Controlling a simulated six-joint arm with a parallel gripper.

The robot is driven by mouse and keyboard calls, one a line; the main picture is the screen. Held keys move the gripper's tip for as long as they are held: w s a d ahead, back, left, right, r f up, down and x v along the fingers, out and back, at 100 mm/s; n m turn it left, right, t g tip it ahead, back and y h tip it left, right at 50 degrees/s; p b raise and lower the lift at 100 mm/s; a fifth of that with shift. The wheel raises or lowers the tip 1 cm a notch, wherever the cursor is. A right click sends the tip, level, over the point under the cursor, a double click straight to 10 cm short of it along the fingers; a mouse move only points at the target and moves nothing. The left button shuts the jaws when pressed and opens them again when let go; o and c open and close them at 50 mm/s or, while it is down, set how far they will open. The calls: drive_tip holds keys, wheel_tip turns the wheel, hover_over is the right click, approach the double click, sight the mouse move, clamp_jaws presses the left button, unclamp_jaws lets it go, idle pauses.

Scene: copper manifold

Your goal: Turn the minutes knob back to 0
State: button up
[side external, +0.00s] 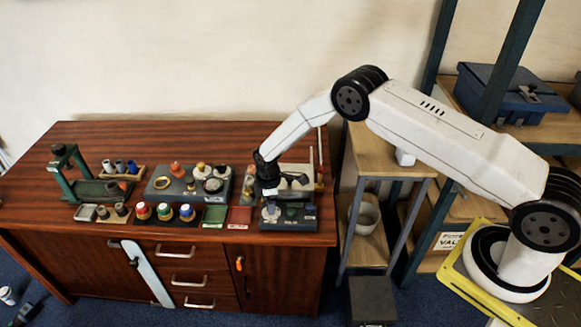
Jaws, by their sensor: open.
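My gripper (270,203) is at the right end of the wooden cabinet top, pointing down over a dark grey device (289,224) at the front edge. Its jaws are open, and they look small here. The device carries a few dark green or black knob-like parts (291,211) just right of the gripper. I cannot tell which of them is the minutes knob, nor read any scale or setting. The gripper hides part of the device, and I cannot tell whether it touches anything.
A grey panel (160,193) with several round fittings lies left of the gripper. Green (214,215) and red (239,216) pads and several colour-banded pots (164,211) line the front. A green frame (68,166) stands far left. Upright rods (320,155) rise behind the device.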

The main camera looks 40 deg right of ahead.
wheel_tip(320, 180, up, 6)
drive_tip(key=shift+r, duration=0.25)
drive_tip(key=shift+r, duration=0.15)
idle(0.5)
drive_tip(key=shift+s+d+r, duration=0.1)
drive_tip(key=shift+s+r, duration=0.05)
drive_tip(key=shift+r, duration=0.15)
drive_tip(key=s+d+r+m+t, duration=0.1)
drive_tip(key=s+d+r+m, duration=0.2)
drive_tip(key=s+r+m, duration=0.6)
drive_tip(key=s+d+r+m, duration=0.1)
drive_tip(key=s+r, duration=0.3)
drive_tip(key=s, duration=0.4)
drive_tip(key=s+d+r+m+t, duration=0.1)
drive_tip(key=s+r, duration=0.3)
drive_tip(key=s, duration=0.5)
drive_tip(key=shift+r+t, duration=0.3)
drive_tip(key=shift+r, duration=0.05)
